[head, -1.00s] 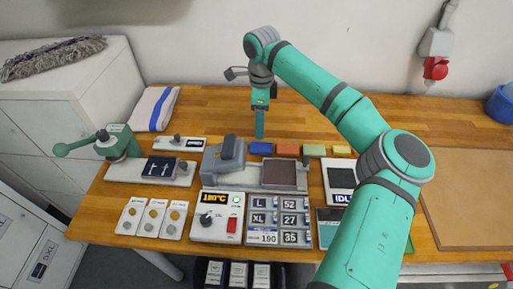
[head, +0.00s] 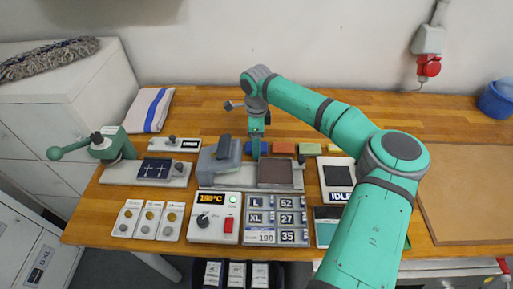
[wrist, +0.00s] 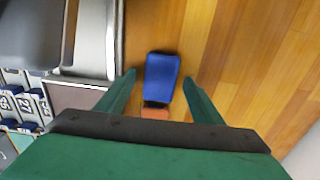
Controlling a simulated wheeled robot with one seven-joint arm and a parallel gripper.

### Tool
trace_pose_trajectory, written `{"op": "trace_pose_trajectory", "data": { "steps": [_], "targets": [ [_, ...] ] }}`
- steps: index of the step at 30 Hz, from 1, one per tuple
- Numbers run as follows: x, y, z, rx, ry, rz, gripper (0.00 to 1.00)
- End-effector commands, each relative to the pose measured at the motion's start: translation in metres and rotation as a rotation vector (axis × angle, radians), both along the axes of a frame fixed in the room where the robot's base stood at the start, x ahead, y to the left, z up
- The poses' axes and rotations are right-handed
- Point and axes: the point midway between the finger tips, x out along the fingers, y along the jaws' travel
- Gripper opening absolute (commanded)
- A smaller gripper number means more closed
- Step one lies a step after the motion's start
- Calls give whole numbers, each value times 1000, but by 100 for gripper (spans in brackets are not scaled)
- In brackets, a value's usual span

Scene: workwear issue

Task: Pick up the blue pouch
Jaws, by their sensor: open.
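The blue pouch (head: 264,147) lies on the wooden bench behind the grey press, at the left end of a row of coloured pouches. My gripper (head: 256,154) points down at it and hides part of it in the head view. In the wrist view the blue pouch (wrist: 162,75) lies between the two green fingers (wrist: 159,77), with a gap showing on each side. The fingers are open and hold nothing. Their exact height above the bench is hard to tell.
A red-orange pouch (head: 284,148) sits close to the right of the blue one, then a green pouch (head: 309,149) and a yellow one. The grey press (head: 219,160) stands close in front and left. The bench behind the row is clear.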

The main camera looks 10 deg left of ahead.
Motion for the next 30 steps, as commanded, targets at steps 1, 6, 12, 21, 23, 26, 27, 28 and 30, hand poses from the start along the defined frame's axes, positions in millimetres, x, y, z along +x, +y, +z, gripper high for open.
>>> {"op": "trace_pose_trajectory", "data": {
  "steps": [1,6,12,21,23,26,27,28,30],
  "targets": [
    [0,0,0,0,0,0,61],
    [0,0,0,0,0,0,59],
    [0,0,0,0,0,0,17],
    [0,0,1,1,-1,0,16],
    [0,0,3,1,-1,0,16],
    [1,1,9,1,-1,0,16],
    [0,0,13,1,-1,0,16],
    [1,0,17,1,-1,0,16],
    [1,0,28,1,-2,0,16]
  ]
}}
